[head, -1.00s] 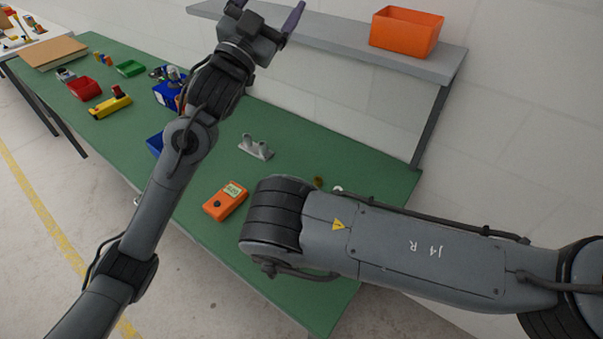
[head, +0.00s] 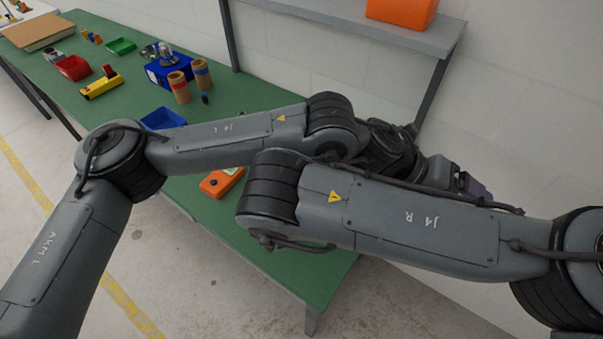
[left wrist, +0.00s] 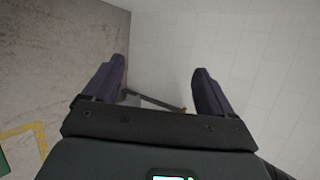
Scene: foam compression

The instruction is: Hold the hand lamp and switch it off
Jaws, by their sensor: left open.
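No object on the green bench (head: 245,95) can be told for certain as the hand lamp. A yellow object with a red part on top (head: 100,83) lies at the bench's left. My left gripper (head: 470,186) reaches across to the right, partly hidden behind my right arm. In the left wrist view, the left gripper's (left wrist: 155,78) two dark purple fingers are apart, with nothing between them. It faces the pale wall and floor, away from the yellow object. My right gripper is out of view.
An orange meter (head: 219,183) is partly covered by my arms. A blue box (head: 168,70), two cardboard tubes (head: 180,88) and a blue bin (head: 163,119) stand left of centre. A red bin (head: 73,68) is farther left. A grey shelf (head: 400,35) holds an orange bin (head: 402,10).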

